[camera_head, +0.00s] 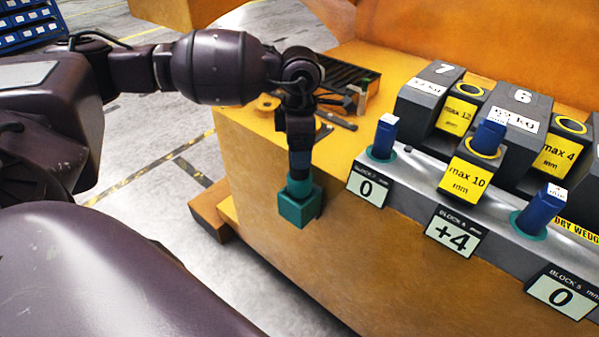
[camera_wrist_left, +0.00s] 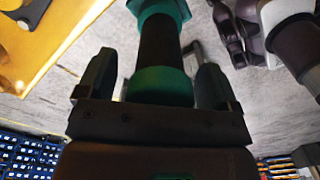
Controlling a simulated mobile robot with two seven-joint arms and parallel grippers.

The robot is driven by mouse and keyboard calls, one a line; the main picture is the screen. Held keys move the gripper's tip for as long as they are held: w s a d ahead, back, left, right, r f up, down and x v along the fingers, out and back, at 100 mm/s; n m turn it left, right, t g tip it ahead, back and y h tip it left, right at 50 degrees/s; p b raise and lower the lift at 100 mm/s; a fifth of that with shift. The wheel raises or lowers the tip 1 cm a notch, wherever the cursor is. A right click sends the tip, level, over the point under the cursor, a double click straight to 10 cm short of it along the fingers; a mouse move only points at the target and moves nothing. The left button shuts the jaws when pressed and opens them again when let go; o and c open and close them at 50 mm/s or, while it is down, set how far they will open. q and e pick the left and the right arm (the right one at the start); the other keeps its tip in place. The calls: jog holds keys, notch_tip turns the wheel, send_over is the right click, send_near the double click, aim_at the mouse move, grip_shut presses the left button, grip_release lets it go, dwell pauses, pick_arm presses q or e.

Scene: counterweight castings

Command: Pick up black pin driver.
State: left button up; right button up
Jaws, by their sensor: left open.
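A tool with a black shaft, a teal collar and a teal block at its lower end (camera_head: 300,205), which looks like the black pin driver, stands upright by the front left of the orange bench. My left gripper (camera_head: 299,150) points down over its upper part. In the left wrist view the black shaft (camera_wrist_left: 160,45) runs between the two spread fingers, with a gap visible on each side. What the teal block rests on cannot be seen. My right gripper is not in view.
The orange bench (camera_head: 255,150) holds a black slotted tray (camera_head: 335,75) and a flat dark bar (camera_head: 338,120). At right are grey weight blocks (camera_head: 430,95) and blue-handled pins (camera_head: 384,138) in a grey rail. Grey floor lies open to the left.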

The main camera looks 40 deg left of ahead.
pick_arm(q)
jog(key=shift+c, duration=0.5)
grip_shut()
jog(key=shift+r, duration=0.1)
jog(key=shift+w+r, duration=0.1)
